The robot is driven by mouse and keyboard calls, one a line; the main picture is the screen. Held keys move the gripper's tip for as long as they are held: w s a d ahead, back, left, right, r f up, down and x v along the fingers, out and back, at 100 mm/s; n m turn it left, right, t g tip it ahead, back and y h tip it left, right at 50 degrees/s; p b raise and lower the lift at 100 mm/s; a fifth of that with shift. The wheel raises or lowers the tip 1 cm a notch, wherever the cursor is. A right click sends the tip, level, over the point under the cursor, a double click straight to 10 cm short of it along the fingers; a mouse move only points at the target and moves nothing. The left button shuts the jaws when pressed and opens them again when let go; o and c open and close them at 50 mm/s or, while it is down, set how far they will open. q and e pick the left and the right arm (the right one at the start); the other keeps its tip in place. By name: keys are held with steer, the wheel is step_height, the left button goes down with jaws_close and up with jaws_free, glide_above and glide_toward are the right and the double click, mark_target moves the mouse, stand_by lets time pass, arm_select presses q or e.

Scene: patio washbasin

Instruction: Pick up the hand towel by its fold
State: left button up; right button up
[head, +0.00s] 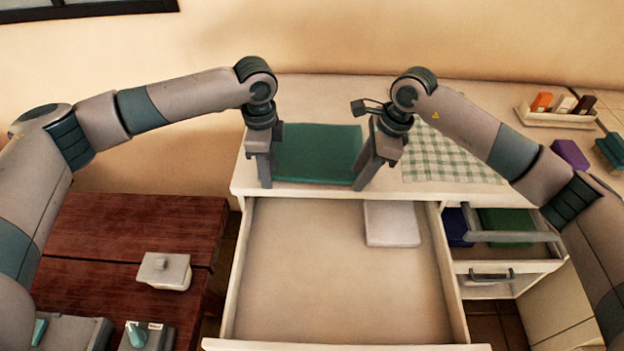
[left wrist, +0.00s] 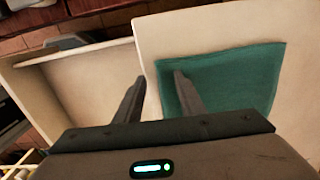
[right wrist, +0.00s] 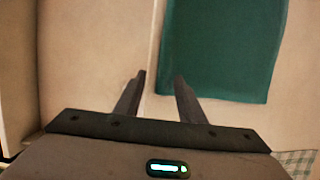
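The hand towel, seemingly the folded dark green cloth (head: 318,152), lies flat on the white counter above the open drawer. It also shows in the left wrist view (left wrist: 235,80) and the right wrist view (right wrist: 222,45). My left gripper (head: 265,184) is open at its left edge; in the left wrist view one finger overlaps the cloth and the other is outside it. My right gripper (head: 362,186) is open at its right front corner; in the right wrist view one finger is by the cloth's edge. Neither holds anything. I cannot tell which edge is the fold.
The open drawer (head: 320,290) below holds a pale folded cloth (head: 391,223). A green checked cloth (head: 445,158) lies right of my right gripper. A tray (head: 556,118) with small coloured items stands at the back right. A lidded white box (head: 164,270) sits on the wooden table (head: 110,235).

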arm_select(q)
steer(key=shift+f, duration=0.15)
steer(key=shift+c, duration=0.5)
arm_select(e)
steer(key=shift+f, duration=0.3)
steer(key=shift+c, duration=0.5)
arm_select(q)
steer(key=shift+s, duration=0.1)
jaws_close()
arm_select(e)
steer(key=shift+s, duration=0.1)
jaws_close()
arm_select(q)
steer(key=shift+r, duration=0.2)
arm_select(e)
steer(key=shift+r, duration=0.15)
